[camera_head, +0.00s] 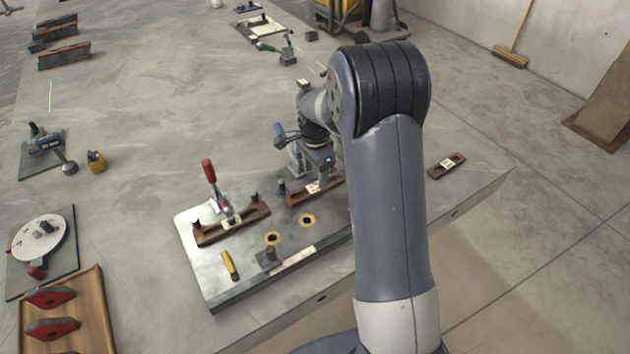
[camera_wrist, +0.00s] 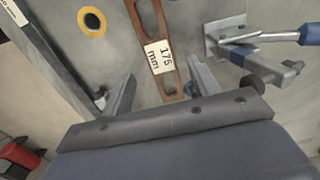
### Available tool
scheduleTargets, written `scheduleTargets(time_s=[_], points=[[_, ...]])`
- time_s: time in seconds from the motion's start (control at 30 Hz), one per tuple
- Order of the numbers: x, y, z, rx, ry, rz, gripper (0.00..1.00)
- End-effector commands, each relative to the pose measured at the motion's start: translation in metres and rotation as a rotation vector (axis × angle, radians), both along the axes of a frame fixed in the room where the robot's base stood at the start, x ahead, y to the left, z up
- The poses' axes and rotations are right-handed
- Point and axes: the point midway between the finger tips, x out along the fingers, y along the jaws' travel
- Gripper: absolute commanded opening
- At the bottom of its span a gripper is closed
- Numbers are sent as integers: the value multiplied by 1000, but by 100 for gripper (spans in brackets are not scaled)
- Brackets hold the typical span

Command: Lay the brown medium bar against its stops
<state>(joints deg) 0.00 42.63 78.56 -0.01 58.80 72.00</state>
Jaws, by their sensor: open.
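The brown bar with a white 175 mm label (camera_wrist: 158,58), which I take as the medium bar, runs away from me between my open fingers in the wrist view. My gripper (camera_wrist: 162,85) is open, one finger on each side of the bar, and I cannot tell whether either touches it. In the head view the bar (camera_head: 301,197) lies at the right part of the grey metal plate (camera_head: 225,285), with my gripper (camera_head: 324,178) over it. My arm hides its right end. A dark stop post (camera_head: 281,187) stands by its left end; contact is unclear.
A longer brown bar (camera_head: 240,228) sits left on the plate beside a red-handled clamp (camera_head: 209,172). A blue-handled clamp (camera_wrist: 245,47) stands right of the medium bar in the wrist view. A short brown bar (camera_head: 447,166) lies near the table edge. Yellow-ringed holes (camera_head: 307,220) mark the plate.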

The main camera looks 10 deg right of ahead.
Motion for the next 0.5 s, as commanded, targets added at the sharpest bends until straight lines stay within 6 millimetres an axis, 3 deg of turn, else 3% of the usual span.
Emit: scheduleTargets(time_s=[0.2,0.5], points=[[1,0,48,0,-5,0,58],[0,0,76,0,-1,0,58]])
